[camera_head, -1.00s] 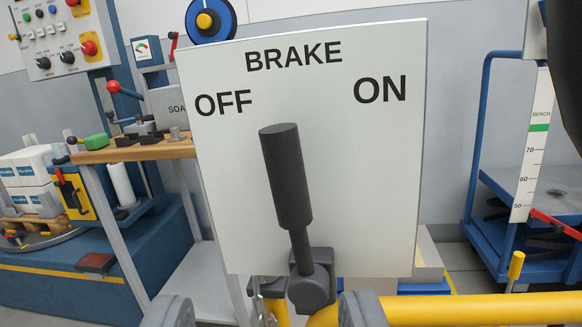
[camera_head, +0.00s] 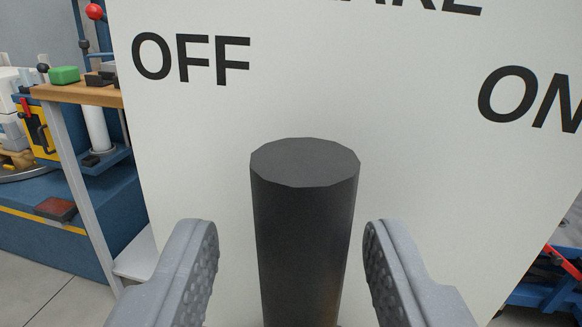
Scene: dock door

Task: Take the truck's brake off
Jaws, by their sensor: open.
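The brake lever's dark grey grip (camera_head: 305,230) stands close in front of me, between the two fingers of my gripper (camera_head: 290,260). The fingers are open, one on each side of the grip, with a gap showing on both sides. The lever's lower shaft and pivot are out of view. Behind the lever is the white brake sign (camera_head: 400,150), with "OFF" at its upper left and "ON" at its right edge, partly cut off. The grip's top lies between the two words.
A workbench (camera_head: 85,95) with a wooden top and a green block (camera_head: 64,75) stands at the left, beyond the sign. A blue machine base (camera_head: 60,235) is below it. Blue and red parts (camera_head: 550,280) show at the lower right.

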